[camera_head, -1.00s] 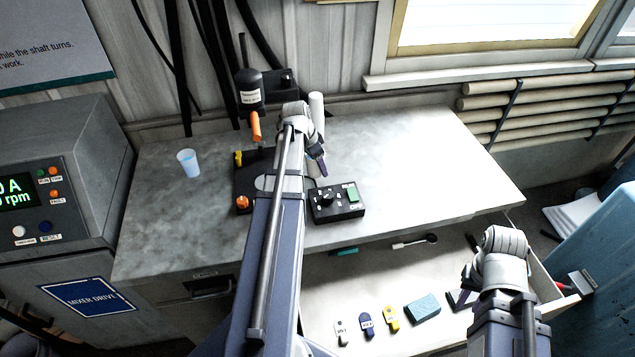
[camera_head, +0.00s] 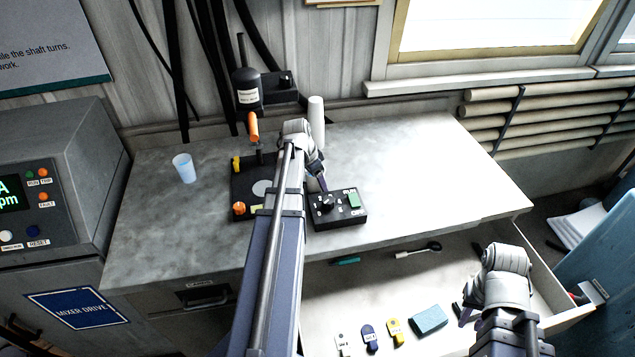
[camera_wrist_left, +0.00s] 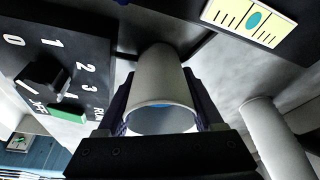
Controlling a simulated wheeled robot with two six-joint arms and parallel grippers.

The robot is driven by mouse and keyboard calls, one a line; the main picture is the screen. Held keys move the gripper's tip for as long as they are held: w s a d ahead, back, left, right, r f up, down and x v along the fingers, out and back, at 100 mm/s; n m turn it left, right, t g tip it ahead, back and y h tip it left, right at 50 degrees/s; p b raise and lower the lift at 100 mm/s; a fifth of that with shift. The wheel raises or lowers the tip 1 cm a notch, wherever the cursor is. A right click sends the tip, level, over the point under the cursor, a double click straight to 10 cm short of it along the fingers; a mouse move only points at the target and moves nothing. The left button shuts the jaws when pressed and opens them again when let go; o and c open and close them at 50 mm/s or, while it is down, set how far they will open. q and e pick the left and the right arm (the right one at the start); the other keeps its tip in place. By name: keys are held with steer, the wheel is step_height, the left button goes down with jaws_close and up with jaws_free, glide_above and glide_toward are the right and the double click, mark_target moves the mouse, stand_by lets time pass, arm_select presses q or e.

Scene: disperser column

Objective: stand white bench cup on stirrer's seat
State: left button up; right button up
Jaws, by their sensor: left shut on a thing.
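The white bench cup (camera_wrist_left: 160,92) is held between the fingers of my left gripper (camera_wrist_left: 160,108) in the left wrist view, its open mouth towards the camera and some blue showing inside. In the head view my left gripper (camera_head: 321,178) is low beside the switch box, and the cup is hidden there. The stirrer (camera_head: 247,92) stands at the back, with its dark base plate (camera_head: 243,178) to the left of my left gripper. A pale round seat (camera_head: 262,188) shows on the plate, partly beside my arm. My right gripper (camera_head: 462,311) is over the open drawer, its jaws mostly hidden.
A control box (camera_head: 340,208) with a black knob and green button sits right of the plate. A white cylinder (camera_head: 316,122) stands behind. A pale blue translucent cup (camera_head: 184,168) is at left. The open drawer (camera_head: 365,300) holds small items. The bench's right half is clear.

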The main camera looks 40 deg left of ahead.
arm_select(q)
steer(key=shift+f, duration=0.25)
steer(key=o, duration=1.4)
steer(key=shift+r, duration=0.1)
steer(key=shift+r, duration=0.1)
steer(key=p+v, duration=1.2)
steer(key=shift+r, duration=0.1)
steer(key=shift+d, duration=0.1)
